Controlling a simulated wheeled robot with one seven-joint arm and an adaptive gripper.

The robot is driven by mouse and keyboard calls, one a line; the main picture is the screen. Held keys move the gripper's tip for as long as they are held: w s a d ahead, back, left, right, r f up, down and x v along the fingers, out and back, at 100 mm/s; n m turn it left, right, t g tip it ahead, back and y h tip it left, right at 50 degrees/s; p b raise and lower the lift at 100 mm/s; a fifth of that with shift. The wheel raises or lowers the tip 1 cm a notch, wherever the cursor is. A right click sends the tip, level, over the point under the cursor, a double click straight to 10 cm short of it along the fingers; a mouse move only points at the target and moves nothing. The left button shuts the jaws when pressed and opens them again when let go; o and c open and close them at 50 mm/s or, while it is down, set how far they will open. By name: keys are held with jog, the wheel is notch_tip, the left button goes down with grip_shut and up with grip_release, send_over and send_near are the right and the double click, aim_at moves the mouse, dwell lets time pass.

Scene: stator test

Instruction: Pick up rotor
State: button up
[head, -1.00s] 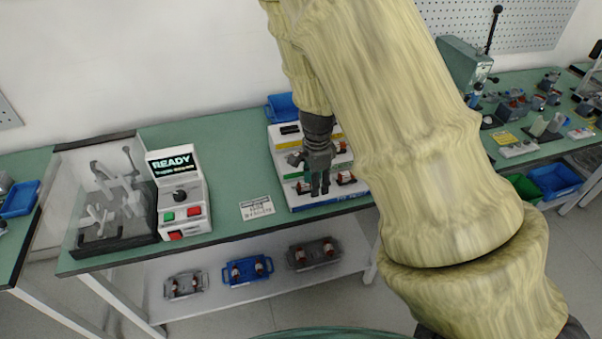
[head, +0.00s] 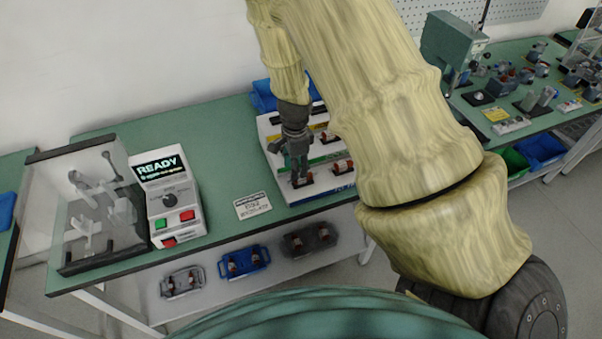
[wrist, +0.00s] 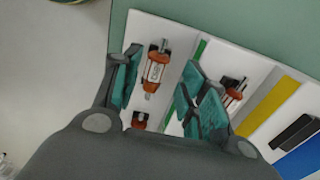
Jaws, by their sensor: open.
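My gripper (head: 297,176) is open over the front left part of a white rack (head: 275,155) on the green bench. In the wrist view my gripper (wrist: 160,64) has its teal fingers spread on either side of an orange and white rotor (wrist: 155,72) with a metal shaft. I see no finger closed on it; whether either finger touches it I cannot tell. A second rotor (wrist: 234,92) lies right of the right finger, partly covered by it. Another orange part (wrist: 140,119) shows low between the fingers, mostly hidden. In the head view another rotor (head: 341,167) sits right of my gripper.
A control box reading READY (head: 170,195) and a clear-covered fixture (head: 95,205) stand left on the bench. A small sign (head: 253,205) lies left of the rack. A blue bin (head: 264,97) is behind it. Trays, one blue (head: 243,262), sit on the lower shelf.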

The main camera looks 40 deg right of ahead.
jog(key=shift+s+f+p, duration=0.2)
jog(key=shift+f+p, duration=0.15)
notch_tip(320, 180, down, 3)
jog(key=shift+d+r+p, duration=0.15)
jog(key=shift+r+p, duration=0.05)
jog(key=shift+p, duration=0.5)
jog(key=shift+f, duration=1.05)
grip_shut()
jog(key=shift+w+r, duration=0.1)
jog(key=shift+r, duration=0.05)
